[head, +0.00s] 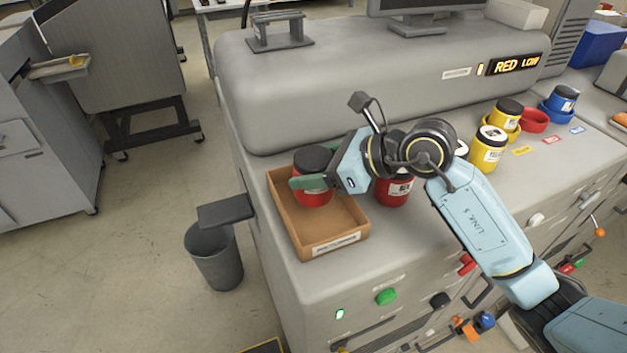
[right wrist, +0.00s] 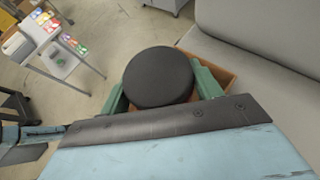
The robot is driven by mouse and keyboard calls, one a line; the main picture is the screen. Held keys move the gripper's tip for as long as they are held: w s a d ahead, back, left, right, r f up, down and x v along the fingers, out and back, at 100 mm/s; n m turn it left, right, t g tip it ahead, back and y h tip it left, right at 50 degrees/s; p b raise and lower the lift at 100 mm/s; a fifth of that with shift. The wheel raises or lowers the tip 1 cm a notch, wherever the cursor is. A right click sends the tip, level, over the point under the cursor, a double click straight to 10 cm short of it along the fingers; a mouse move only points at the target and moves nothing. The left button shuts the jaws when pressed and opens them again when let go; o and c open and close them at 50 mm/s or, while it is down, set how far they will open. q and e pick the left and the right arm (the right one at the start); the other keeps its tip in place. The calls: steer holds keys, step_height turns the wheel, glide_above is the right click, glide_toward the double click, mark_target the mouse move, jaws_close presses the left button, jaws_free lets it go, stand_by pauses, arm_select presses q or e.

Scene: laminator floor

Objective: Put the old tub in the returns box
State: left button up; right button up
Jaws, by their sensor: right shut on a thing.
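A red tub with a black lid (head: 313,160) is over the brown returns box (head: 334,245) at the left end of the machine top. My right gripper (head: 310,180) is shut on this tub, its green fingers on either side. In the right wrist view the tub's black lid (right wrist: 158,77) sits between the green fingers (right wrist: 160,95), with the box edge (right wrist: 222,76) behind it. I cannot tell whether the tub touches the box floor. My left gripper is not in view.
Another red tub (head: 393,190) stands just right of the box, partly behind my arm. Yellow tubs (head: 488,150), a blue tub (head: 562,98) and an empty red ring holder (head: 534,121) are farther right. A display (head: 515,65) reads "RED LOW". A grey bin (head: 214,262) stands on the floor.

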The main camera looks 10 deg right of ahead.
step_height(320, 180, down, 3)
steer(key=shift+w+f, duration=0.15)
steer(key=shift+f, duration=0.55)
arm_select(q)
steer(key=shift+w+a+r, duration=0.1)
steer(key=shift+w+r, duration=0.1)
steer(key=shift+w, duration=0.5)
arm_select(e)
steer(key=shift+f, duration=0.2)
steer(key=o, duration=1)
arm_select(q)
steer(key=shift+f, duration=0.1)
arm_select(e)
steer(key=shift+r, duration=0.1)
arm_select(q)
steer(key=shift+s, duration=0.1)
arm_select(e)
steer(key=shift+r, duration=0.1)
